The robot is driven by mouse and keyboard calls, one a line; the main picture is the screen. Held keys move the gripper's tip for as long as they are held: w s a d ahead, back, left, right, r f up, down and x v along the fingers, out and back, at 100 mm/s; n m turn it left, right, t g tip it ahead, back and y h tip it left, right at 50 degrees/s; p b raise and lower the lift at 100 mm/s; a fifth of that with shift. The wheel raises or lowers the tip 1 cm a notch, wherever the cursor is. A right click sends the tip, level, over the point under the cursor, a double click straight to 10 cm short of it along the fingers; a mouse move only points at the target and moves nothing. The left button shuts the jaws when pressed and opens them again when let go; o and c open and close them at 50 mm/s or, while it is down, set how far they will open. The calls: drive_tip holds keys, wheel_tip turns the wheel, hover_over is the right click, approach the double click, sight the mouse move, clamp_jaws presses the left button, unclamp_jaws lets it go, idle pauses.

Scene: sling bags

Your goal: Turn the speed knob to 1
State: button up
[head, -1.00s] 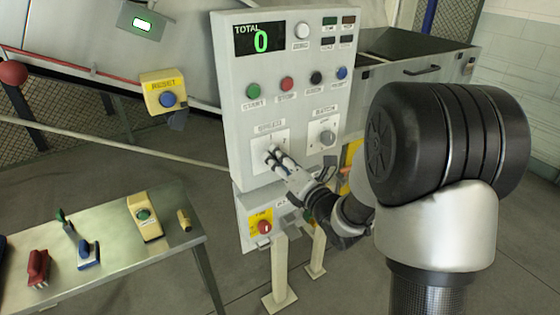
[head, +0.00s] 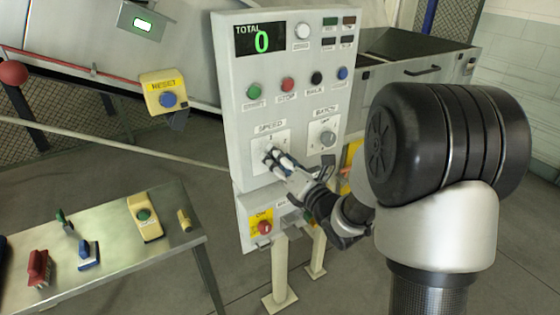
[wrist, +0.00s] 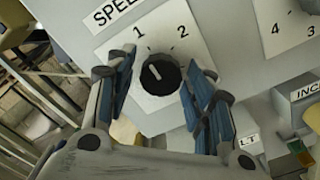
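The speed knob (wrist: 161,76) is a round black dial on a white plate (wrist: 204,68), with the numbers 1 and 2 printed above it. Its white pointer mark leans up and left, roughly toward the 1. My gripper (wrist: 160,78) has its two blue-padded fingers apart, one on each side of the knob. Narrow gaps seem to show, but I cannot tell whether either finger touches it. In the head view my gripper (head: 271,153) reaches the SPEED plate (head: 283,135) from the lower right. There its fingers hide most of the knob.
The grey control panel (head: 233,125) carries coloured buttons above and the batch knob (head: 327,138) to the right. A metal table (head: 120,260) with small tools stands at left.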

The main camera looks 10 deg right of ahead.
drive_tip(key=shift+o, duration=0.2)
drive_tip(key=shift+f, duration=0.1)
drive_tip(key=v, duration=0.7)
drive_tip(key=shift+s, duration=0.25)
drive_tip(key=shift+d, duration=0.1)
